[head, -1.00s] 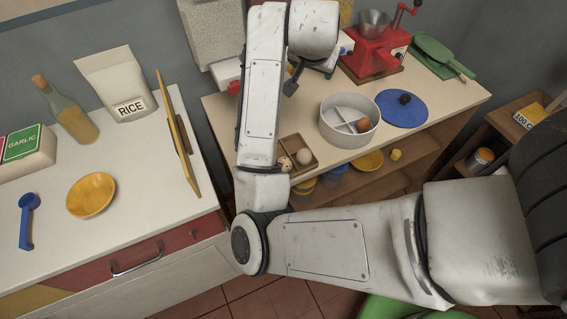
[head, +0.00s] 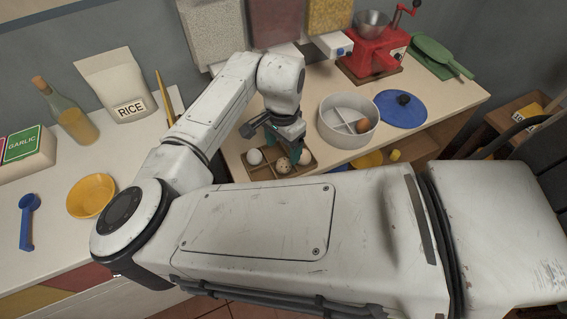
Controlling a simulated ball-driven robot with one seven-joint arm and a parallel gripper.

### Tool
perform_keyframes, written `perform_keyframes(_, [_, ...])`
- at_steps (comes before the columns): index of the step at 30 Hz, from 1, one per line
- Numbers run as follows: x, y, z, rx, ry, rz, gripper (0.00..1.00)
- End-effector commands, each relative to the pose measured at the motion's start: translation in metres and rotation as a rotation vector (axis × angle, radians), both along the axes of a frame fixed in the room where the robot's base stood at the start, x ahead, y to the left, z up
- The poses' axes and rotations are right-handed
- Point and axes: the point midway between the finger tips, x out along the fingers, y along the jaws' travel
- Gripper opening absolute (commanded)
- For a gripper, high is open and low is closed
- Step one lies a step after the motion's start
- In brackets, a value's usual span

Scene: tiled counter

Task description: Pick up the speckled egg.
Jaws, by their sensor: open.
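The speckled egg (head: 283,166) sits in the front middle of a wooden divided tray (head: 262,172) on the counter. A white egg (head: 254,157) is to its left and a brownish egg (head: 305,157) to its right in the same tray. My gripper (head: 283,146) is open, with its teal-tipped fingers pointing down over the tray, just behind the speckled egg in the picture. I cannot tell whether a finger touches any egg. The fingers and my arm hide the back of the tray and part of its front edge.
A white round divided container (head: 348,110) holding a brown item stands right of the tray, with a blue lid (head: 402,108) beside it. A red grinder (head: 372,55) and dispensers stand behind. A yellow bowl (head: 91,196) is on the left counter.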

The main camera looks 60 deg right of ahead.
Motion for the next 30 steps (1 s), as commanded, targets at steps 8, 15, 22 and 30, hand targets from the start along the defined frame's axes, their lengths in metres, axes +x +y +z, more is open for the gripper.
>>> perform_keyframes(8, [-0.003, 0.001, -0.023, 0.001, 0.001, -0.001, 0.75])
perform_keyframes(15, [-0.006, 0.001, -0.054, -0.001, 0.000, -0.001, 0.75])
perform_keyframes(22, [-0.005, 0.001, -0.058, -0.001, -0.001, -0.001, 0.75])
perform_keyframes(30, [-0.005, 0.001, -0.058, -0.001, -0.001, -0.001, 0.55])
